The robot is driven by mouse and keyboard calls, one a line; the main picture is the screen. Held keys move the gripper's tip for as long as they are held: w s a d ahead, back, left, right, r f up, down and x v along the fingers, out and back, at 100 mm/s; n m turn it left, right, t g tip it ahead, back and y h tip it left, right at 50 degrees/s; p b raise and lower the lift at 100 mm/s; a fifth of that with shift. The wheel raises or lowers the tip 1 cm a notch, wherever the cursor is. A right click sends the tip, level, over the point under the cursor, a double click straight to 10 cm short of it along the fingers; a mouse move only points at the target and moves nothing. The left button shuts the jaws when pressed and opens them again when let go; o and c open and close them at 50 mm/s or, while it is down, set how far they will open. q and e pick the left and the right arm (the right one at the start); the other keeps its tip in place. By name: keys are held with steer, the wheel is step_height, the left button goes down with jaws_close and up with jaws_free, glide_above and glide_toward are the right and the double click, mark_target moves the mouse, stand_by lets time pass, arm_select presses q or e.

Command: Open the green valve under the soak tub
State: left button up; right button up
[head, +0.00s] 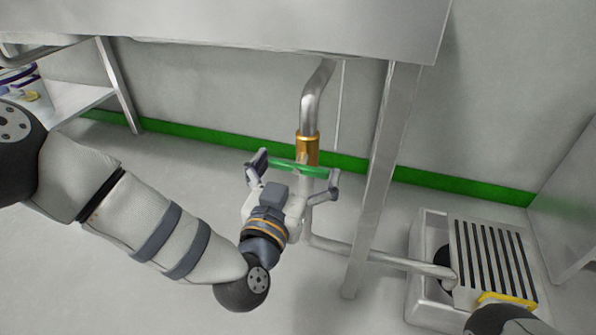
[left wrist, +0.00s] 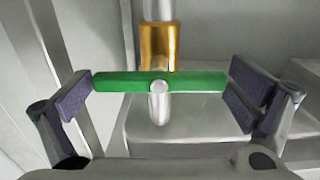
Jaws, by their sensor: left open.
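The green valve handle (head: 284,166) is a straight bar lying crosswise on the pipe, just below a brass valve body (head: 307,149) under the tub (head: 290,28). In the left wrist view the green handle (left wrist: 200,82) runs level, with a round metal pin at its middle and the brass body (left wrist: 158,45) behind. My left gripper (head: 296,172) is open, its fingers at either end of the handle. In the left wrist view the left gripper (left wrist: 160,98) has its pads spread wide around the bar ends. I cannot tell whether they touch it.
A metal tub leg (head: 378,180) stands just right of the valve. The drain pipe (head: 380,259) runs right to a floor drain box with a slotted grate (head: 490,255) and a yellow edge. A shelf (head: 85,101) is at the left. The floor left of the leg is open.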

arm_select(q)
steer(key=c, duration=0.9)
steer(key=shift+r+n, duration=0.1)
steer(key=shift+n, duration=0.2)
arm_select(e)
steer(key=shift+w+r, duration=0.1)
steer(key=shift+r, duration=0.1)
arm_select(q)
steer(key=shift+n+p, duration=0.9)
steer(key=shift+n, duration=0.1)
steer(key=n+p, duration=0.1)
steer(key=n, duration=0.3)
steer(key=shift+p, duration=0.35)
steer(key=n, duration=0.6)
steer(key=shift+f+p, duration=0.2)
steer(key=shift+p, duration=0.15)
steer(key=n, duration=0.5)
arm_select(e)
steer(key=shift+w+r+t, duration=0.25)
steer(key=shift+w+r, duration=0.1)
steer(key=shift+r, duration=0.25)
steer(key=shift+w+r+t, duration=0.25)
steer(key=shift+w+r, duration=0.1)
steer(key=shift+r, duration=0.2)
arm_select(q)
steer(key=shift+n, duration=0.3)
steer(key=o, duration=0.9)
